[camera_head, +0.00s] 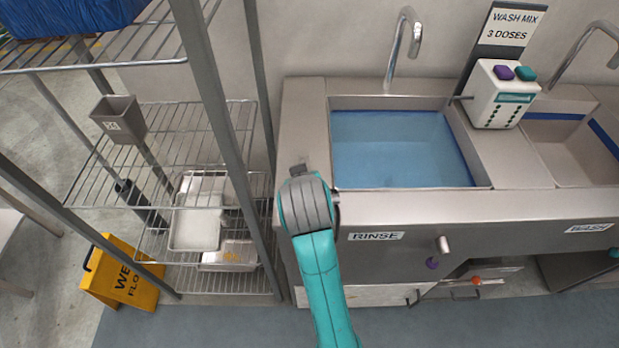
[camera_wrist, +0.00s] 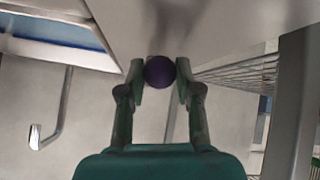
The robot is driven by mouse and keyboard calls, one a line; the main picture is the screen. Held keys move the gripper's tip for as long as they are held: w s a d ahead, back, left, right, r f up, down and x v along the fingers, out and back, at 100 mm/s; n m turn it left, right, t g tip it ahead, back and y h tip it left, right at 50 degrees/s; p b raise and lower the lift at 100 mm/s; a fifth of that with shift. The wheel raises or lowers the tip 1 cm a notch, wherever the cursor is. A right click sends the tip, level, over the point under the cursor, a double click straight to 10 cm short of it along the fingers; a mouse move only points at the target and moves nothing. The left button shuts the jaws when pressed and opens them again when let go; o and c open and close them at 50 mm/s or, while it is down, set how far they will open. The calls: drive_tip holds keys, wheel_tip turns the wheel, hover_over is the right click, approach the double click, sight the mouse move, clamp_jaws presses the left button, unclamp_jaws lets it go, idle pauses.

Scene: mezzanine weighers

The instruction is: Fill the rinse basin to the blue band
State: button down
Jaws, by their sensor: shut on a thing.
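The rinse basin (camera_head: 400,150) is sunk in the steel counter and holds light blue water. A darker blue band (camera_head: 460,150) shows on its right wall, close along the water's edge; I cannot tell the exact level against it. The curved tap (camera_head: 413,40) stands behind the basin, with no stream visible from it. My gripper (camera_wrist: 160,80) is shut on a round purple knob (camera_wrist: 160,71). In the head view my gripper (camera_head: 303,172) is over the counter left of the basin, and my arm's end hides the knob there.
A dispenser (camera_head: 495,95) with purple and teal buttons stands between the rinse basin and the wash basin (camera_head: 565,150). Another purple knob (camera_head: 432,264) is on the front panel below. A wire rack (camera_head: 180,130) stands close on the left, with a yellow floor sign (camera_head: 120,275) beside it.

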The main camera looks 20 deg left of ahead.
drive_tip(key=shift+a, duration=0.15)
idle(0.4)
drive_tip(key=c, duration=0.8)
unclamp_jaws()
drive_tip(key=v, duration=1.2)
drive_tip(key=shift+s+a, duration=0.1)
drive_tip(key=shift+a, duration=0.05)
